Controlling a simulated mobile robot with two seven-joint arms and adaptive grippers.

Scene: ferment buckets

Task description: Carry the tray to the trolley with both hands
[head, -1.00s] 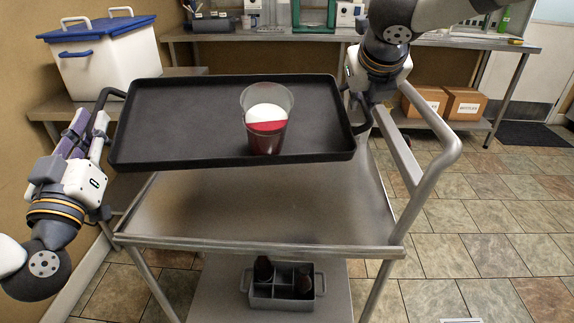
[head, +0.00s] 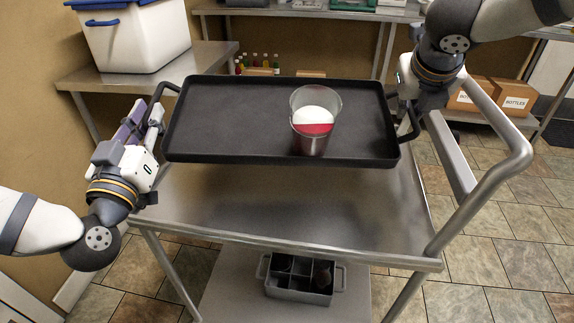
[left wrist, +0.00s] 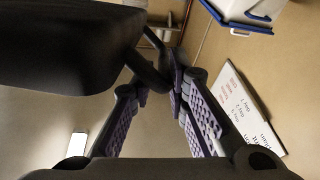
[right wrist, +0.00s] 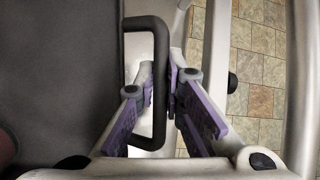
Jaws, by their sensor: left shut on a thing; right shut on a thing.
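The black tray (head: 230,120) is held up above the steel top of the trolley (head: 300,215), with a visible gap at its front edge. A clear cup (head: 317,115) with red contents and a white round thing stands upright on the tray, right of its middle. My left gripper (head: 150,132) is shut on the tray's left handle, which also shows in the left wrist view (left wrist: 152,75). My right gripper (head: 408,105) is shut on the right handle; the right wrist view shows its fingers around the handle bar (right wrist: 160,85). The tray looks roughly level.
A grey divided caddy (head: 300,280) with dark bottles sits on the trolley's lower shelf. The trolley's push handle (head: 500,125) rises at the right. A white bin (head: 135,40) stands on a side table at left. Cardboard boxes (head: 515,97) are under the back bench.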

